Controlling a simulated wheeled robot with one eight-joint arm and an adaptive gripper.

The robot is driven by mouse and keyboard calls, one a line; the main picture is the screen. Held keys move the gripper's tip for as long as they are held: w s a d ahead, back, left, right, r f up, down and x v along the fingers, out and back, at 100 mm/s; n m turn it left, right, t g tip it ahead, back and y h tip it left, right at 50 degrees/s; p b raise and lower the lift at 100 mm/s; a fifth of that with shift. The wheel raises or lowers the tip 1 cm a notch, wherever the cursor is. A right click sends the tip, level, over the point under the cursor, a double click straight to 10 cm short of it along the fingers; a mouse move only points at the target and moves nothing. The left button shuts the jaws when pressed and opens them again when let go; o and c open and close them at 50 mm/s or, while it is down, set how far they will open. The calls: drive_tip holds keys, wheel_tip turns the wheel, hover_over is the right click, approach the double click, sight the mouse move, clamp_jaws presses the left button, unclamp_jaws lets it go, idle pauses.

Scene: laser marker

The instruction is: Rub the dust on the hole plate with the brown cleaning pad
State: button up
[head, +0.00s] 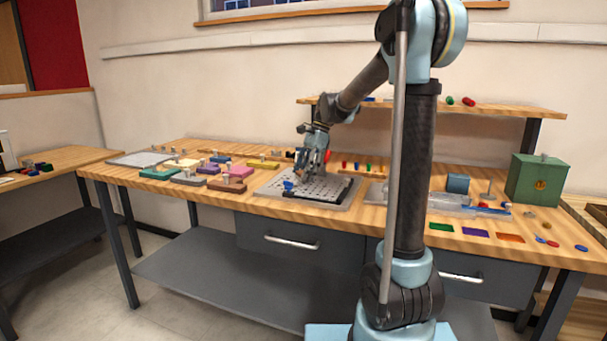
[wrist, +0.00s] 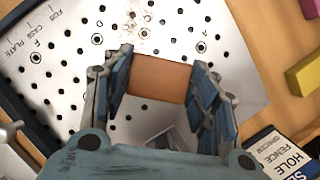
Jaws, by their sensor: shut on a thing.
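The hole plate (head: 318,187) lies on the workbench, a pale metal sheet with rows of dark holes. It fills much of the wrist view (wrist: 65,75). Speckled dust (wrist: 143,38) shows on it near the top of the wrist view, just beyond the held pad. My gripper (head: 313,174) is over the plate. In the wrist view its blue-padded fingers (wrist: 160,82) are shut on the orange-brown cleaning pad (wrist: 160,79), one finger on each side. The pad's underside is hidden, so I cannot tell whether it touches the plate.
Several coloured blocks with knobs, including a green one (head: 159,173) and a pink one (head: 238,172), stand left of the plate. A blue knob (head: 288,185) is at the plate's left edge. A green box (head: 538,180) stands far right. A shelf (head: 480,106) runs behind.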

drive_tip(key=shift+s+a+f, duration=0.1)
drive_tip(key=shift+s+a, duration=0.45)
drive_tip(key=shift+s, duration=1.05)
drive_tip(key=shift+s+a, duration=0.6)
drive_tip(key=shift+s, duration=0.95)
drive_tip(key=shift+s+a+f, duration=0.1)
drive_tip(key=shift+s+a, duration=0.45)
drive_tip(key=shift+s, duration=1.05)
drive_tip(key=shift+w+r, duration=0.1)
drive_tip(key=shift+w+d+r, duration=0.1)
drive_tip(key=shift+w+d, duration=0.15)
drive_tip(key=shift+w, duration=0.6)
drive_tip(key=shift+w+d+f, duration=0.1)
drive_tip(key=shift+w+d, duration=0.4)
drive_tip(key=shift+w, duration=0.75)
drive_tip(key=shift+w+d+f, duration=0.1)
drive_tip(key=shift+w+d, duration=0.4)
drive_tip(key=shift+w, duration=0.8)
drive_tip(key=shift+w+d, duration=0.5)
drive_tip(key=shift+w, duration=0.75)
drive_tip(key=shift+r, duration=3)
drive_tip(key=shift+r, duration=1.5)
